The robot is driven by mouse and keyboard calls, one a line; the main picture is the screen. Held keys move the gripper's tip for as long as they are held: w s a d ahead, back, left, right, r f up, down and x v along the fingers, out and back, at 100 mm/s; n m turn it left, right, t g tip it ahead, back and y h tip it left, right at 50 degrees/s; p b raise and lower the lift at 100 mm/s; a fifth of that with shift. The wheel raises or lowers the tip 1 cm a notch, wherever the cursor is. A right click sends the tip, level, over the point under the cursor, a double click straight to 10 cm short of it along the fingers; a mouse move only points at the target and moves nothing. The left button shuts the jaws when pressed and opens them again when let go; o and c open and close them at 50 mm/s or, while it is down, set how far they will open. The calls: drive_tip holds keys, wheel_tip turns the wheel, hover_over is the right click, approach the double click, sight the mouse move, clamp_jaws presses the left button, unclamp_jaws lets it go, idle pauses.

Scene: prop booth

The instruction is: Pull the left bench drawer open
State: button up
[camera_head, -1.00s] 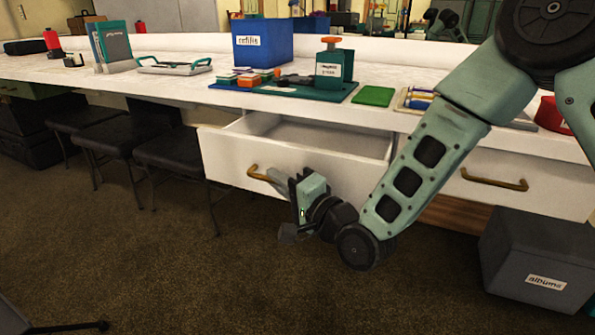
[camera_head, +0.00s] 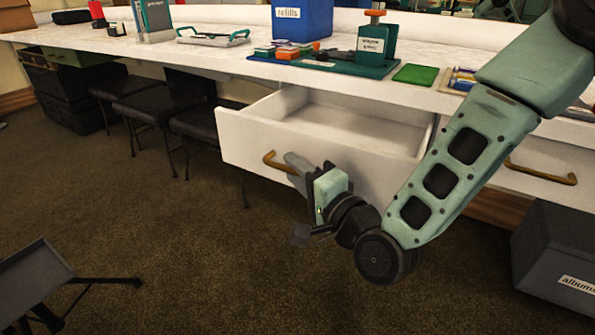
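The left bench drawer (camera_head: 250,142) is white and stands well out from the bench, with its empty-looking inside showing. Its brass handle (camera_head: 276,163) is on the front, and the right part of it is hidden behind my gripper. My gripper (camera_head: 298,168) is at the middle of this handle, against the drawer front, and appears shut on it. The fingertips are partly hidden by the gripper body. The right drawer (camera_head: 535,160) is flush with the bench, with its own brass handle (camera_head: 541,174).
The bench top holds a blue refills bin (camera_head: 302,20), a green press (camera_head: 376,40) and a green pad (camera_head: 415,74). Black stools (camera_head: 150,105) stand under the bench at left. A grey albums box (camera_head: 555,245) is at lower right. Open carpet lies in front.

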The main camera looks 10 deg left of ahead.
drive_tip(key=p+v, duration=1.4)
drive_tip(key=v, duration=0.3)
drive_tip(key=shift+p, duration=0.35)
drive_tip(key=shift+d+f, duration=0.1)
drive_tip(key=shift+d, duration=0.05)
idle(0.6)
